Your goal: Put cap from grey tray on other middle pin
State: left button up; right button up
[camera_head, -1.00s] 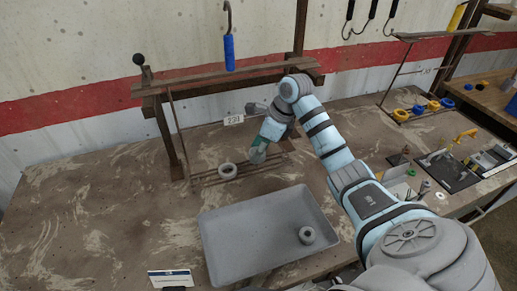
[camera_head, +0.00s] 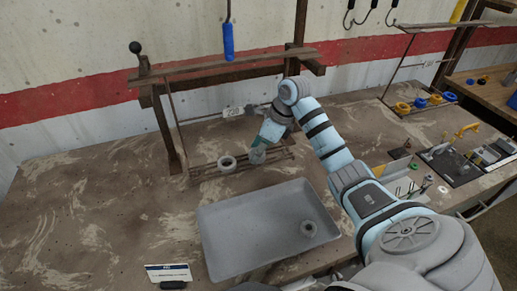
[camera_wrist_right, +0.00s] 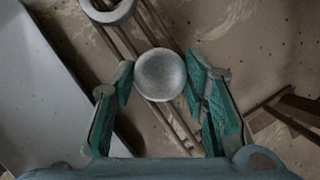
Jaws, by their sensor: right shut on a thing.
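My right gripper (camera_wrist_right: 160,80) is shut on a round grey cap (camera_wrist_right: 160,75), seen between its fingertips in the right wrist view. In the head view this gripper (camera_head: 258,156) is over the low rail rack (camera_head: 205,178), to the right of a grey ring-shaped cap (camera_head: 227,164) on the rails. That ring also shows at the top of the wrist view (camera_wrist_right: 108,10). The grey tray (camera_head: 235,250) stands in front, with another grey ring-shaped cap (camera_head: 308,228) at its right. I cannot make out any pin under the held cap. My left gripper is not in view.
A wooden frame (camera_head: 220,72) with upright posts stands behind the rails. A blue-handled hook (camera_head: 228,42) hangs above it. A small card (camera_head: 168,273) stands at the front left. The left of the table is bare. Coloured rings (camera_head: 420,103) sit far right.

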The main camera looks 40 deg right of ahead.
jog(key=o, duration=1.2)
jog(key=shift+c, duration=0.2)
